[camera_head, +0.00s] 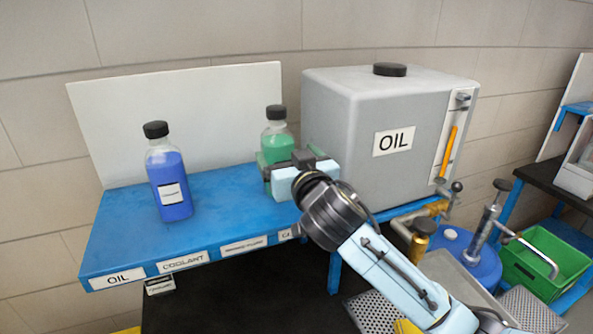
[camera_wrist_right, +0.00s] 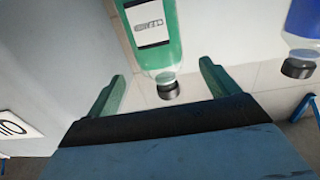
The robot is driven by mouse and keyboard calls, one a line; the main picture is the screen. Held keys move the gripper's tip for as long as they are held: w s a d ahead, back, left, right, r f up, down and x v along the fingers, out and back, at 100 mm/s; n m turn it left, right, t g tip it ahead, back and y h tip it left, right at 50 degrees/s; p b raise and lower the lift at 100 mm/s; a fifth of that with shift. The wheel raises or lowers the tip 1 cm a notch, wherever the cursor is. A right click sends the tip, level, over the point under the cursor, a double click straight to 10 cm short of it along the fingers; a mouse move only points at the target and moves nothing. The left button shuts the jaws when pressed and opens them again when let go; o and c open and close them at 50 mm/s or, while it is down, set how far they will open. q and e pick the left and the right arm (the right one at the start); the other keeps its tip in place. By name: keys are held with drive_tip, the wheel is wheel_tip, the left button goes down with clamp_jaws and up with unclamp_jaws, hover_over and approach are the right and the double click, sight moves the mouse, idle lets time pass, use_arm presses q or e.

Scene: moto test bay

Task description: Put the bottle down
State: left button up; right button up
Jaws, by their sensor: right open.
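A bottle with green liquid and a black cap (camera_head: 276,138) stands upright on the blue shelf (camera_head: 125,232), close to the left side of the grey oil tank. My right gripper (camera_head: 280,170) reaches in front of it and hides its lower part. In the right wrist view the green bottle (camera_wrist_right: 155,35) appears upside down between the two open fingers of my right gripper (camera_wrist_right: 165,90), with a gap on each side. A bottle with blue liquid (camera_head: 168,172) stands upright to the left on the shelf. My left gripper is not in view.
The grey oil tank (camera_head: 355,125) stands right beside my right gripper. Labels (camera_head: 183,262) line the shelf's front edge. A white panel (camera_head: 190,115) stands behind the bottles. The shelf is clear between the two bottles. A green crate (camera_head: 545,258) and a blue drum (camera_head: 470,255) are at lower right.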

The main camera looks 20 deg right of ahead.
drive_tip(key=s, duration=0.4)
drive_tip(key=shift+s+b, duration=0.3)
drive_tip(key=shift+s, duration=0.1)
